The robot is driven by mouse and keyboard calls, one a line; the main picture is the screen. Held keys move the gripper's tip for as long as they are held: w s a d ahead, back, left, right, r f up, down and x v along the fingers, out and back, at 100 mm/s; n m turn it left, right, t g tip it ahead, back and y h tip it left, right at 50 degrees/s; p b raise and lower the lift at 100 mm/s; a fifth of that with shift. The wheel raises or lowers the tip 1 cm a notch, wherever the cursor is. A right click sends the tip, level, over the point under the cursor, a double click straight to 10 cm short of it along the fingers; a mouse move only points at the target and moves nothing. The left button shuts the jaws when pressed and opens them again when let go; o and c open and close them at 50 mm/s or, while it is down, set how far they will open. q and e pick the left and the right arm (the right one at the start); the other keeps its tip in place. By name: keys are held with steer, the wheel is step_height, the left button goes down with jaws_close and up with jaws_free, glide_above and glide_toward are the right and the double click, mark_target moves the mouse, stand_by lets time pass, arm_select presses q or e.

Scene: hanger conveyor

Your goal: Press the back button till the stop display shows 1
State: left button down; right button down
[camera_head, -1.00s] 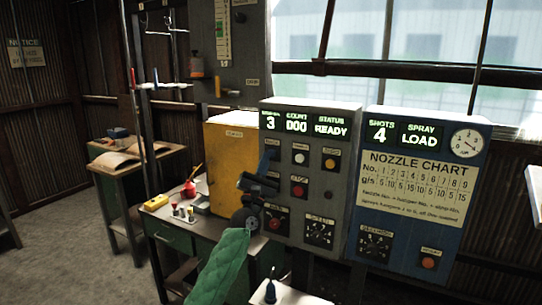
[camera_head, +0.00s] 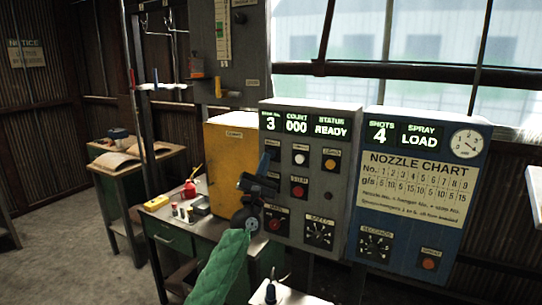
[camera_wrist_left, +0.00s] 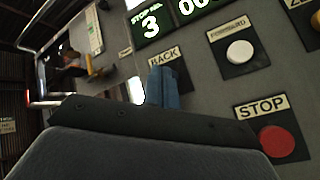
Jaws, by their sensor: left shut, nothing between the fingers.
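The grey control panel (camera_head: 335,165) carries a stop display (camera_head: 271,122) that reads 3, with COUNT 000 and STATUS READY beside it. In the left wrist view the display (camera_wrist_left: 151,26) also reads 3. The BACK label (camera_wrist_left: 164,56) shows there, and my left gripper (camera_wrist_left: 163,88) is shut in front of its plate, hiding the button. I cannot tell whether the fingertips touch it. In the head view my left gripper (camera_head: 266,163) is at the panel's left column. The white FORWARD button (camera_wrist_left: 240,52) and red STOP button (camera_wrist_left: 277,141) are to its right. My right gripper is not in view.
The blue panel (camera_head: 420,190) with the nozzle chart stands right of the grey one. A hanger rail (camera_head: 175,86) stands further left.

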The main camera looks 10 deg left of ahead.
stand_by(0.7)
arm_select(q)
steer(key=shift+w+d+b, duration=0.15)
steer(key=shift+w+b, duration=0.25)
stand_by(0.3)
